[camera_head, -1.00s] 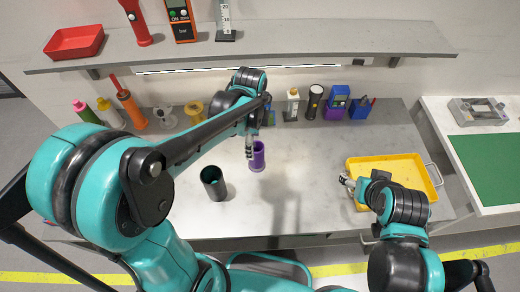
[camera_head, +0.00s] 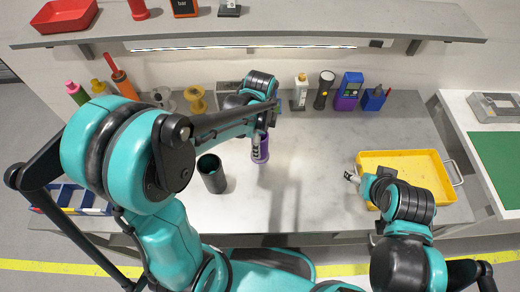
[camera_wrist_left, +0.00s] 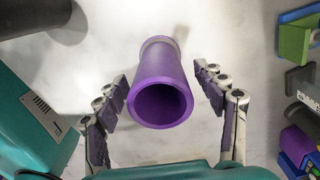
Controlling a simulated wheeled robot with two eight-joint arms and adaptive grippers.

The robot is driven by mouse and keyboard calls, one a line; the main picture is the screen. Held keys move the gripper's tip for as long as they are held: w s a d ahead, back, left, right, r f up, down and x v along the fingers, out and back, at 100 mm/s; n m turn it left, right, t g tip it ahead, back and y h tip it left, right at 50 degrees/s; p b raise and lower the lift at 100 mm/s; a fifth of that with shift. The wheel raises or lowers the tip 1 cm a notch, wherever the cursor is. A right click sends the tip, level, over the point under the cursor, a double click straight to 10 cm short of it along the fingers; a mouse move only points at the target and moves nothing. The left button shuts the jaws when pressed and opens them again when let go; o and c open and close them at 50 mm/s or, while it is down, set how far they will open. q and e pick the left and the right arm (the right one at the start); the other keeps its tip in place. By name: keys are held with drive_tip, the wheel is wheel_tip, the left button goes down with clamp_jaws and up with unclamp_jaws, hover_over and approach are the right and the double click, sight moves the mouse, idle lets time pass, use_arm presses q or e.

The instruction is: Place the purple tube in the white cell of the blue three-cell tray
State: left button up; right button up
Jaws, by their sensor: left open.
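The purple tube (camera_head: 262,156) stands on the grey bench in the head view, with my left gripper (camera_head: 257,140) right over it. In the left wrist view the tube (camera_wrist_left: 161,88) shows its open mouth between the two spread fingers of my left gripper (camera_wrist_left: 164,88). The fingers are open, with a gap on each side of the tube. A blue tray with divided cells (camera_head: 68,197) shows at the far left, partly hidden behind my left arm. My right gripper (camera_head: 352,177) is by the left edge of the yellow tray, too small to tell its state.
A dark cup (camera_head: 212,175) stands just left of the tube. A yellow tray (camera_head: 407,158) lies at the right. Several bottles and tools, including a black flashlight (camera_head: 323,92), line the back under a shelf (camera_head: 260,30). The bench's middle right is clear.

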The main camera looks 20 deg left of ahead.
use_arm(q)
wheel_tip(320, 180, down, 2)
drive_tip(key=shift+f, duration=0.1)
drive_tip(key=c, duration=1.5)
drive_tip(key=shift+r, duration=0.25)
